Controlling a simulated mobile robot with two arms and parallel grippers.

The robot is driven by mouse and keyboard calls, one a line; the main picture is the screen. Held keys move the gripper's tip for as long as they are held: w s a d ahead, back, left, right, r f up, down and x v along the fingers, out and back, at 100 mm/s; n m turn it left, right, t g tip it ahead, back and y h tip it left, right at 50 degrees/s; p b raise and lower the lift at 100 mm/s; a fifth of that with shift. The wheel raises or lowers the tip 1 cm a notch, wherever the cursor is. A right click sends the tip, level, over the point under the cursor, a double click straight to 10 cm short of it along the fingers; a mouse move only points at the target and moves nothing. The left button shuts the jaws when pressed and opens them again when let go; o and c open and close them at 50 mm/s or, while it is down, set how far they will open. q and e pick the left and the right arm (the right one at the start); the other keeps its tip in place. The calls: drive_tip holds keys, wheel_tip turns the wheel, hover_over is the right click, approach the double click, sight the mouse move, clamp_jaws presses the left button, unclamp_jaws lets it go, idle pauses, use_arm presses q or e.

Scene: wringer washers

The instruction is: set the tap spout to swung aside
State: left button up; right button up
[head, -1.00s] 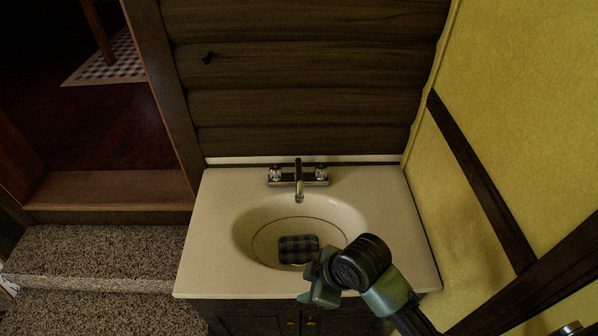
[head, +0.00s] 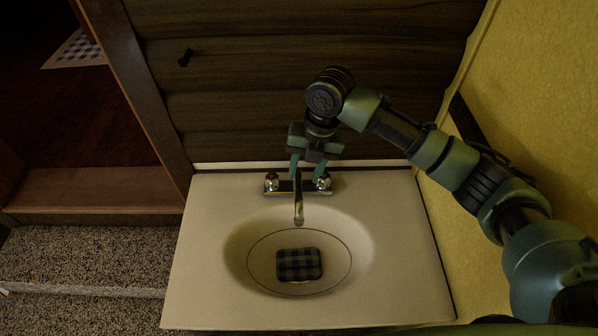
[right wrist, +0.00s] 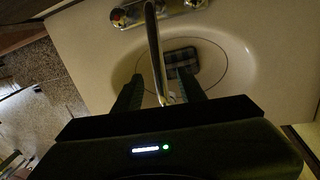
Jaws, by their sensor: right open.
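The chrome tap spout (head: 298,210) points straight out over the front of the basin in the head view. Its base sits between two handles on a chrome tap body (head: 286,187). My right gripper (head: 307,174) is open above the tap, with its fingers pointing down and one on each side of the spout. In the right wrist view the spout (right wrist: 155,50) runs between the two spread fingers (right wrist: 160,92). Whether either finger touches it I cannot tell. My left gripper is out of view.
The cream sink top (head: 205,250) has an oval basin (head: 245,262) with a dark plaid pad (head: 299,264) in it. A dark plank wall (head: 250,120) rises close behind the tap. A yellow wall (head: 540,130) stands at right, near my right arm.

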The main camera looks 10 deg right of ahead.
sight(300, 190)
drive_tip(key=shift+s+a+f+p, duration=0.3)
drive_tip(key=shift+s+f, duration=0.2)
drive_tip(key=shift+s+a+f+p, duration=0.25)
drive_tip(key=shift+s+f+p, duration=0.05)
drive_tip(key=shift+s+f, duration=0.15)
drive_tip(key=shift+w+a+f+p, duration=0.1)
drive_tip(key=shift+f+p, duration=0.05)
drive_tip(key=shift+f, duration=0.5)
drive_tip(key=shift+a+f+p, duration=0.1)
drive_tip(key=shift+f+p, duration=0.05)
drive_tip(key=shift+f, duration=0.45)
drive_tip(key=shift+w+f, duration=0.2)
drive_tip(key=shift+f, duration=0.35)
drive_tip(key=shift+w+f, duration=0.2)
drive_tip(key=shift+f, duration=0.3)
drive_tip(key=shift+s+a+f, duration=0.1)
drive_tip(key=shift+a, duration=0.05)
drive_tip(key=shift+c, duration=0.3)
clamp_jaws()
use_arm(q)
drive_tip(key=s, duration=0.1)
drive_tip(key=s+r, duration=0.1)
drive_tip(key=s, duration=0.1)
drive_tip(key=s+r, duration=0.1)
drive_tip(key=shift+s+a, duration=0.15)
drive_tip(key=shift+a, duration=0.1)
